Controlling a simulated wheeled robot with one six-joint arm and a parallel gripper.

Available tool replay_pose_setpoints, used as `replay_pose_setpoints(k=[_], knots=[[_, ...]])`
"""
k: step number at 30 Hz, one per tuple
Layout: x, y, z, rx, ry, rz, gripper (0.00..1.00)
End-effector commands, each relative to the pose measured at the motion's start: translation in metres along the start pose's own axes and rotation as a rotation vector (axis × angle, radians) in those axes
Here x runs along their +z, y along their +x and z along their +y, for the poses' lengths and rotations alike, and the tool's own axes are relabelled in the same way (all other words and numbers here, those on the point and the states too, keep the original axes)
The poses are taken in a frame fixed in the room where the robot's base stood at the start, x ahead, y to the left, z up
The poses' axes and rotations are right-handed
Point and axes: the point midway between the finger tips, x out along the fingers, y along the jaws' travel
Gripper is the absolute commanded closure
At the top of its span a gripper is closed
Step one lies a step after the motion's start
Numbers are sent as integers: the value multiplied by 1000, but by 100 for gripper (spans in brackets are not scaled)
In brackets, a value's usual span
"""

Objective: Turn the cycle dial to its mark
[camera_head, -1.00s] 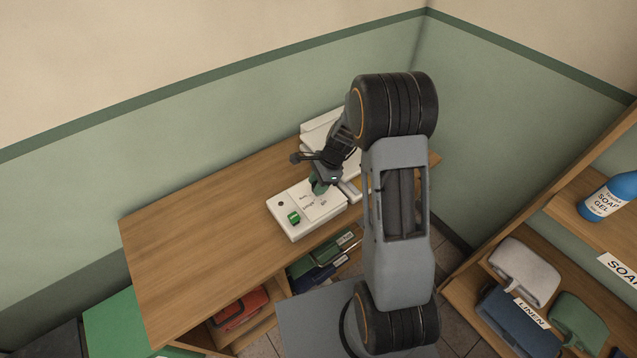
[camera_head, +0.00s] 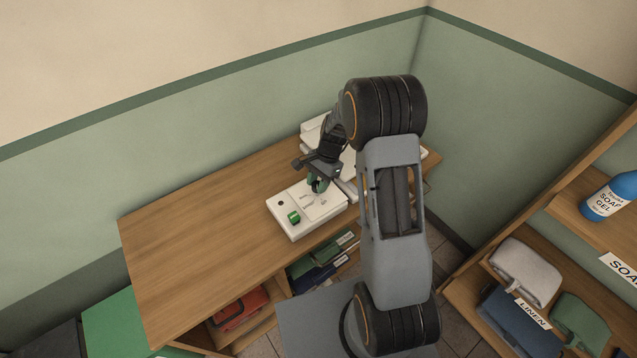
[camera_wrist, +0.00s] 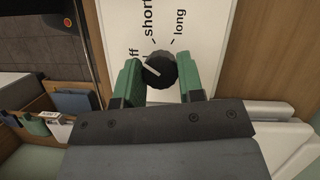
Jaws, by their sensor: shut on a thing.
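The cycle dial (camera_wrist: 162,75) is a round black knob with a white pointer line, on a white panel (camera_wrist: 219,45). In the wrist view its pointer faces left and slightly up, toward the partly hidden label ending in "ff". The labels "short" and "long" stand above the dial, each with a tick. My gripper (camera_wrist: 160,66) has green fingers on the dial's left and right sides and is shut on it. In the head view my gripper (camera_head: 317,185) is over the right part of the white control box (camera_head: 292,232), hiding the dial.
The box also bears a green switch (camera_head: 293,217) and a dark round spot (camera_head: 281,203). It sits on a wooden counter (camera_head: 190,240) with free room to the left. White items (camera_head: 315,127) lie behind my arm. A shelf with linen (camera_head: 527,272) stands at right.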

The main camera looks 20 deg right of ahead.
Motion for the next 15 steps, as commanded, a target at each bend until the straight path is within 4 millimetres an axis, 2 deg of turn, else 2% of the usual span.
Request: replay_pose_setpoints(k=[15], knots=[[0, -1, -3, 162, -401, 4, 88]])
